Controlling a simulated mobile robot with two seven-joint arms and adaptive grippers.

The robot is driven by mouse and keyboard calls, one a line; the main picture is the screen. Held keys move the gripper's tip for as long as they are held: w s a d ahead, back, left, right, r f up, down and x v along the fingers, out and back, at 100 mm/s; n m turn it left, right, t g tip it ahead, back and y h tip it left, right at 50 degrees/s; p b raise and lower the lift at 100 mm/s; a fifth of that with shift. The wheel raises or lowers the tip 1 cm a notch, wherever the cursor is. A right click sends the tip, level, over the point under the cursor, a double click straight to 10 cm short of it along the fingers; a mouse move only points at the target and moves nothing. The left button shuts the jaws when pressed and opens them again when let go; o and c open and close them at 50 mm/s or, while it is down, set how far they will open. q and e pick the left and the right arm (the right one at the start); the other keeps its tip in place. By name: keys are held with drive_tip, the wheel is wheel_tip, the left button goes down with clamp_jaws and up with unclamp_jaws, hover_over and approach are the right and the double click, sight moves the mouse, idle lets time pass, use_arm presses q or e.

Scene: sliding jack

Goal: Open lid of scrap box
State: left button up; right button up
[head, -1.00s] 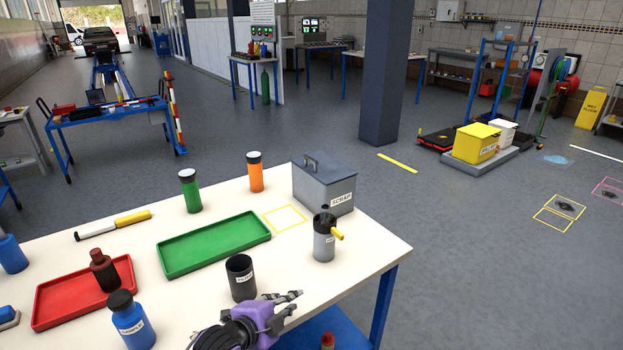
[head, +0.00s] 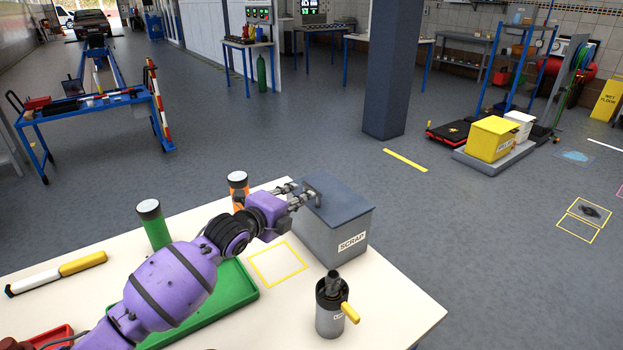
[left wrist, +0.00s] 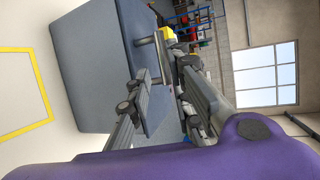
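The grey scrap box (head: 335,243) stands on the white table with its label facing front. Its dark lid (head: 345,200) is closed on top, with a small handle on the left part, partly hidden by my fingers. My left gripper (head: 301,192) reaches in from the left at the lid handle. In the left wrist view the two fingers (left wrist: 160,75) are apart, with the handle (left wrist: 157,47) at or just beyond their tips. I cannot tell whether they touch it. The lid (left wrist: 133,55) is seen edge-up there. My right gripper is out of view.
An orange bottle (head: 238,188) and a green bottle (head: 154,224) stand behind my arm. A green tray (head: 235,297) lies under it. The yellow outlined square (head: 277,264) is empty.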

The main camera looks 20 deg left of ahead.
sight(312, 189)
use_arm(q)
drive_tip(key=x, duration=0.6)
drive_tip(key=shift+w+d+r, duration=0.1)
drive_tip(key=shift+w+r, duration=0.1)
drive_tip(key=shift+w+d+f, duration=0.1)
drive_tip(key=shift+w+f, duration=0.05)
drive_tip(key=shift+w, duration=0.45)
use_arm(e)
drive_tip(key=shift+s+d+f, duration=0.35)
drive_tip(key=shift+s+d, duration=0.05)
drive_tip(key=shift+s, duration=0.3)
use_arm(q)
clamp_jaws()
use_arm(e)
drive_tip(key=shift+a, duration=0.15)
